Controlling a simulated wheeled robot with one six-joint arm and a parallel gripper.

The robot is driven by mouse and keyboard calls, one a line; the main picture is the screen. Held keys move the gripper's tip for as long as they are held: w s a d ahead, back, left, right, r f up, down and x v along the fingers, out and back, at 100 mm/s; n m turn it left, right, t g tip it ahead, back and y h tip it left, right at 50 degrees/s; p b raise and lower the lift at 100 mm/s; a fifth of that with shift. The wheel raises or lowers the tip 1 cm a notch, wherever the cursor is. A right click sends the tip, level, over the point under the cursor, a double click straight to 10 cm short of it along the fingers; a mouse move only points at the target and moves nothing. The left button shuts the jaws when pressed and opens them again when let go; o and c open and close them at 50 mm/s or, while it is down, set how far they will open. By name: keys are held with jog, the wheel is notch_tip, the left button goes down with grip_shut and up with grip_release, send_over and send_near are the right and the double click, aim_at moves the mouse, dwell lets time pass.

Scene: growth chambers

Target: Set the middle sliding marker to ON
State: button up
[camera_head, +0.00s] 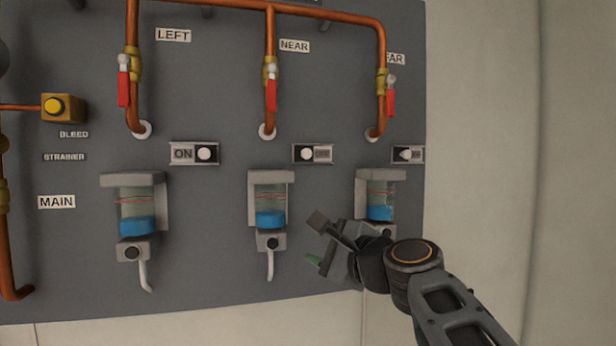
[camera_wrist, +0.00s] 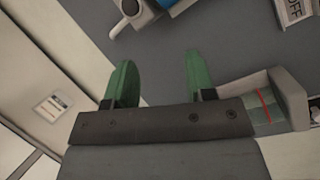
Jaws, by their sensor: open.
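The middle sliding marker (camera_head: 312,153) is on the grey panel under the NEAR pipe. Its round white knob sits at the left end, and small lettering, too small to read surely, shows to its right. My gripper (camera_head: 315,242) is open and empty, below the middle marker and slightly right of the middle reservoir. In the wrist view its green fingertips (camera_wrist: 160,82) are apart with nothing between them. A plate reading OFF (camera_wrist: 293,12) is cut by the top right corner there; I cannot tell which marker it belongs to.
The left marker (camera_head: 193,153) shows ON with its knob at the right. Reservoirs with blue liquid stand out from the panel (camera_head: 200,270) below the markers; my arm partly covers the right reservoir (camera_head: 380,190).

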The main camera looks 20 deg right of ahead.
aim_at(308, 155)
jog(key=d+r+m+t, duration=0.45)
jog(key=r+m, duration=0.25)
jog(key=r, duration=0.4)
jog(key=shift+m+t+h, duration=0.25)
jog(key=shift+m+h, duration=0.05)
jog(key=p+x, duration=0.2)
jog(key=x, duration=0.3)
jog(key=p+x, duration=0.2)
jog(key=x, duration=0.4)
jog(key=shift+w+a+r, duration=0.15)
jog(key=shift+a+r, duration=0.1)
jog(key=shift+a, duration=0.05)
jog(key=shift+p+x, duration=0.35)
jog(key=shift+x, duration=0.55)
jog(key=shift+f, duration=0.1)
grip_shut()
